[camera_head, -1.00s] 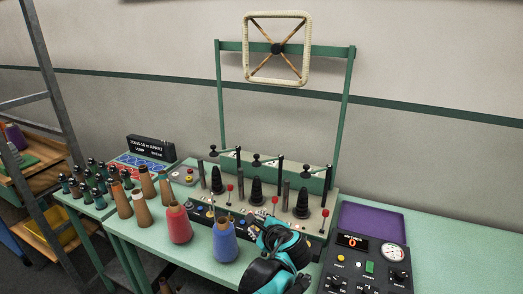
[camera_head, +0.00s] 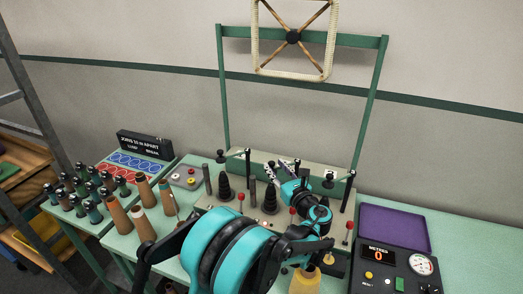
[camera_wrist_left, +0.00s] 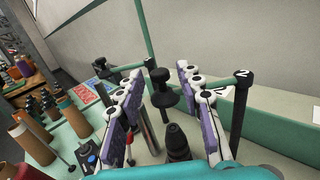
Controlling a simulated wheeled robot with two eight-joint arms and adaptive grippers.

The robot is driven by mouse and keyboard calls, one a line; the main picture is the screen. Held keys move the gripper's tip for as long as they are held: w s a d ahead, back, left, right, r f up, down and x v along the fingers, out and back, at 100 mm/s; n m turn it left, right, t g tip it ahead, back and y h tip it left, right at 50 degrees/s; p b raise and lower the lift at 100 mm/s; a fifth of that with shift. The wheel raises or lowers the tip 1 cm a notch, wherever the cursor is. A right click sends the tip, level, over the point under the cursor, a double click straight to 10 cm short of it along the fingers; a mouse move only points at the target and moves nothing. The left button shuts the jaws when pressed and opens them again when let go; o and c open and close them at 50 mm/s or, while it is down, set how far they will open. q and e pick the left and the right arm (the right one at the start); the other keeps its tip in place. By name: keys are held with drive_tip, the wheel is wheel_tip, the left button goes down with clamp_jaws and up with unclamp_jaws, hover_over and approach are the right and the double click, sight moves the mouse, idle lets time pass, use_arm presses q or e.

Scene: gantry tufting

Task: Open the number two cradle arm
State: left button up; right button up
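The number two cradle arm has a black post (camera_wrist_left: 241,100) with a white "2" on its cap, at the right of the left wrist view. A black knob (camera_wrist_left: 160,88), apparently this arm's end, stands between my left gripper's fingers (camera_wrist_left: 162,98). The fingers are open on either side of it, with no clear contact. The link between knob and post is partly hidden by the right finger. A black cone holder (camera_wrist_left: 178,142) is below. In the head view my left gripper (camera_head: 283,168) is over the middle station and mostly hides that arm. My right gripper is not in view.
Neighbouring cradle arms stand at left (camera_head: 247,160) and right (camera_head: 350,178). Brown cones (camera_head: 143,222) and a yellow cone (camera_head: 305,281) stand on the bench. A meter console (camera_head: 395,262) and purple tray (camera_head: 394,228) are at right. A square frame (camera_head: 293,38) hangs above.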

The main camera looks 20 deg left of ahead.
use_arm(q)
drive_tip(key=x, duration=0.7)
drive_tip(key=shift+b, duration=0.4)
clamp_jaws()
